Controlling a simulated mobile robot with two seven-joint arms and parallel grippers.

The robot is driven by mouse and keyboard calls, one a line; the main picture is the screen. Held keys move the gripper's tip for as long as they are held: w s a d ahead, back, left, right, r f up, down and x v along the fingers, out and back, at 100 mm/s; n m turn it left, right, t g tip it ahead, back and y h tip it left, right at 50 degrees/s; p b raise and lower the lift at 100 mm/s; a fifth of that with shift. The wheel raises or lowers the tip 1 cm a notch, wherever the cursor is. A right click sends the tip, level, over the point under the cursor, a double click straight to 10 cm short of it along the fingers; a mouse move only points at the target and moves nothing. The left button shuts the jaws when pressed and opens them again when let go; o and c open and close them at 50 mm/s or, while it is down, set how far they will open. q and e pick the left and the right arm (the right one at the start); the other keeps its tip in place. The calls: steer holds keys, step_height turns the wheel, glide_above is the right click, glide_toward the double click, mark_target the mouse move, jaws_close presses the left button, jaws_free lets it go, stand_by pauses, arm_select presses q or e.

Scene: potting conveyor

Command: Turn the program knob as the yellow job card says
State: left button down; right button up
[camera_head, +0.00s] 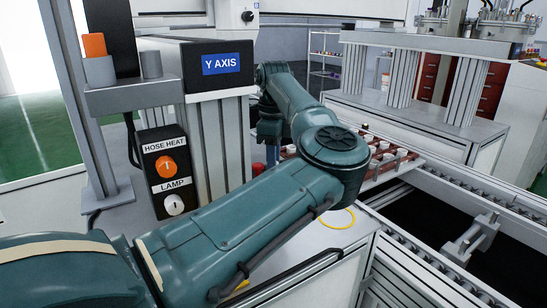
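A black control box (165,172) carries an orange knob (166,166) labelled HOSE HEAT and a pale knob (174,204) labelled LAMP. I see no knob labelled as the program knob, and no yellow job card. My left arm comes in from the lower left, bends at mid-picture and reaches back beside the Y AXIS housing (185,72). Its dark wrist end (270,124) shows behind the forearm. The fingers are hidden, so I cannot tell if they hold anything. My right gripper is not in view.
A tray of small pale and reddish parts (390,160) sits on the conveyor (465,180), partly behind my arm. A yellow loop (340,218) lies on the light bench. A grey ledge at left holds an orange-topped item (96,57). A dark gap opens at lower right.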

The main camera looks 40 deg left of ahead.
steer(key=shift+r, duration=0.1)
arm_select(q)
steer(key=shift+m, duration=0.9)
steer(key=m, duration=0.2)
steer(key=shift+m+p, duration=0.3)
steer(key=m, duration=0.2)
steer(key=shift+m, duration=0.3)
steer(key=m, duration=0.3)
steer(key=shift+m, duration=0.3)
steer(key=m, duration=0.5)
steer(key=shift+m, duration=0.3)
steer(key=m, duration=0.3)
steer(key=shift+m, duration=0.8)
